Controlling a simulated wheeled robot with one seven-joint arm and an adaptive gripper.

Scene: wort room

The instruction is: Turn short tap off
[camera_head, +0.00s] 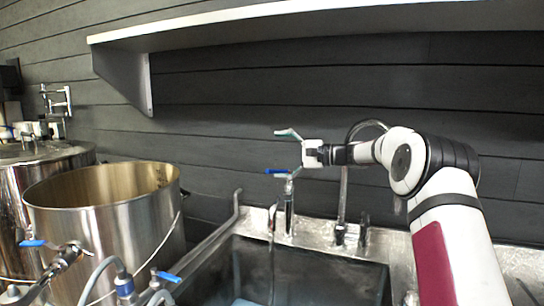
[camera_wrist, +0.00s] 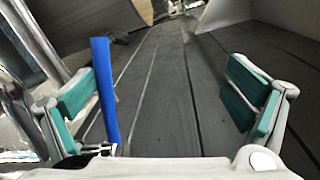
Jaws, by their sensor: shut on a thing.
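The short tap (camera_head: 289,210) stands upright at the back rim of the sink. Its blue handle (camera_head: 274,171) points left at the top, at the lower finger of my gripper (camera_head: 282,152). In the wrist view the blue handle (camera_wrist: 105,92) is upright between the fingers of my gripper (camera_wrist: 165,95), close along the left green pads. The tap's body is not clear in the wrist view.
The sink (camera_head: 300,270) lies below. A taller curved tap (camera_head: 342,205) stands to the right of the short one. A large steel pot (camera_head: 105,220) and hoses with blue-handled valves are at left. A white shelf (camera_head: 300,25) overhangs above.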

